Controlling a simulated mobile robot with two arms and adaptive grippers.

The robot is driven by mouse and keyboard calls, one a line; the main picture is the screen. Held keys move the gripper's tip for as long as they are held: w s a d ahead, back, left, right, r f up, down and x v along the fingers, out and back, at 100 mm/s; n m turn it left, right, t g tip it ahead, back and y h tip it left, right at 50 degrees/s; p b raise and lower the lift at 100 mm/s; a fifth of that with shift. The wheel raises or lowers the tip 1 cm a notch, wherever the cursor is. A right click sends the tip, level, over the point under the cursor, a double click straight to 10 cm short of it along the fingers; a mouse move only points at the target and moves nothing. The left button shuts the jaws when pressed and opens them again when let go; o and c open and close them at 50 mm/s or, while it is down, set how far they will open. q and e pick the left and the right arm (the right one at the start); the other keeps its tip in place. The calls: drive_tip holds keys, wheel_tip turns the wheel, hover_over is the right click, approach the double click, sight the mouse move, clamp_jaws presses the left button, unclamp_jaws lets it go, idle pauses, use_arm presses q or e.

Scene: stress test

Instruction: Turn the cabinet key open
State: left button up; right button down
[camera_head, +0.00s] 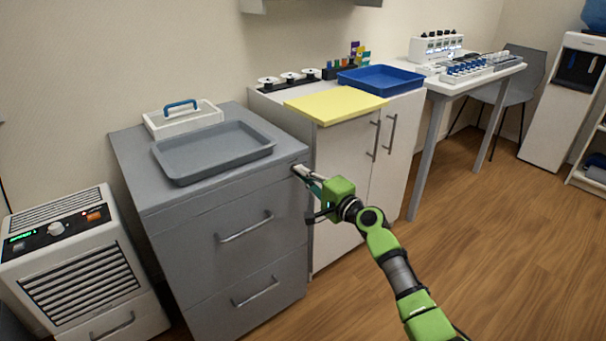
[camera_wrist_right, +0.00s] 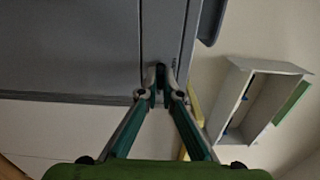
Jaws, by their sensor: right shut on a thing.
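The grey drawer cabinet (camera_head: 222,275) stands against the wall with two handled drawers. My right gripper (camera_head: 301,171) is at the upper right corner of its front, near the top edge. In the right wrist view the two fingertips of my right gripper (camera_wrist_right: 160,95) close around a small dark key (camera_wrist_right: 160,75) at the cabinet's face (camera_wrist_right: 163,30). The fingers hide most of the key, and its turn angle cannot be told. The drawers look closed. My left gripper is in neither view.
A grey tray (camera_head: 213,153) and a white carrier with a blue handle (camera_head: 182,116) sit on the cabinet top. A white cabinet (camera_head: 344,161) with a yellow board (camera_head: 335,104) and blue tray (camera_head: 381,79) stands to the right. Wooden floor in front is clear.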

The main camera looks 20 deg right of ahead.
drive_tip(key=c, duration=2.2)
unclamp_jaws()
drive_tip(key=shift+c, duration=0.2)
drive_tip(key=v, duration=1.2)
